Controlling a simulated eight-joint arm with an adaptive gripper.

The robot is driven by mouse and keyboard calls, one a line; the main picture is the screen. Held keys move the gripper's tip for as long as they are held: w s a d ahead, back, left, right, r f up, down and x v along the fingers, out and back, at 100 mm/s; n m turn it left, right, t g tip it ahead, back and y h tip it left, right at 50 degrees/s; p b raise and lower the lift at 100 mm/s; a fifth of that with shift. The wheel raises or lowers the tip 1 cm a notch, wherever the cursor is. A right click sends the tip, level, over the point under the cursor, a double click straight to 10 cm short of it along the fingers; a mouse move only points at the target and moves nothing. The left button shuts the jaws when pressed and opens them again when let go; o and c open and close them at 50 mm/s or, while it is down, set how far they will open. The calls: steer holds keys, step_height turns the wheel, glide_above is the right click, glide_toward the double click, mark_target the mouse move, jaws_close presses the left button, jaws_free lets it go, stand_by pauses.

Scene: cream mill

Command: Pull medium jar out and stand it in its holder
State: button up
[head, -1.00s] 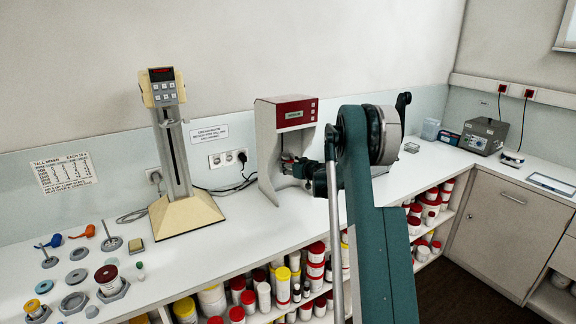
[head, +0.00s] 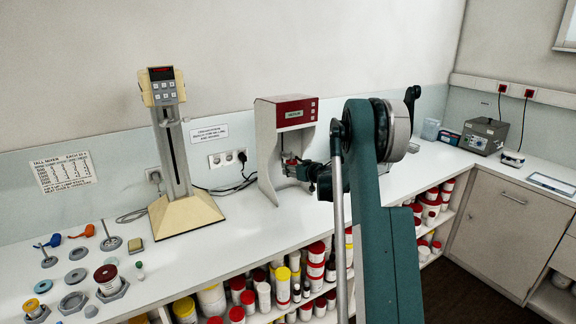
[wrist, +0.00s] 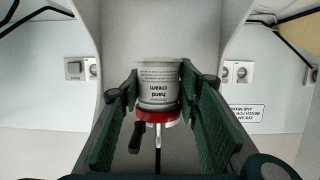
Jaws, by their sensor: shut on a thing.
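A white jar (wrist: 158,88) labelled "hand cream" sits between the two finger pads of my gripper (wrist: 157,98) in the wrist view. Its label reads upside down there, and a red band (wrist: 157,116) is at its lower end in that picture. My gripper (head: 302,171) is shut on it at the open front of the red-topped mixer (head: 293,112) in the head view. The jar is small and mostly hidden there. Grey hexagonal holders stand at the left of the bench; one (head: 73,302) looks empty, and another (head: 112,292) bears a dark red-topped jar.
A tall mixer (head: 172,140) on a beige base stands between the red-topped mixer and the holders. Small tools and discs lie at the left end. Shelves below hold several jars. The bench front between the two mixers is clear. A grey device (head: 484,136) stands far right.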

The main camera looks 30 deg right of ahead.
steer(key=s+b, duration=0.1)
steer(key=s, duration=0.5)
steer(key=shift+s, duration=0.4)
stand_by(1.0)
stand_by(0.3)
steer(key=shift+s, duration=0.1)
steer(key=b, duration=0.7)
glide_above(322, 225)
step_height(322, 225, down, 7)
steer(key=shift+f, duration=0.15)
steer(key=shift+a+f, duration=0.1)
steer(key=shift+f+b, duration=1.15)
steer(key=shift+f, duration=1.7)
steer(key=shift+f+b, duration=0.4)
steer(key=shift+f, duration=0.05)
steer(key=o, duration=1.1)
steer(key=shift+c, duration=0.2)
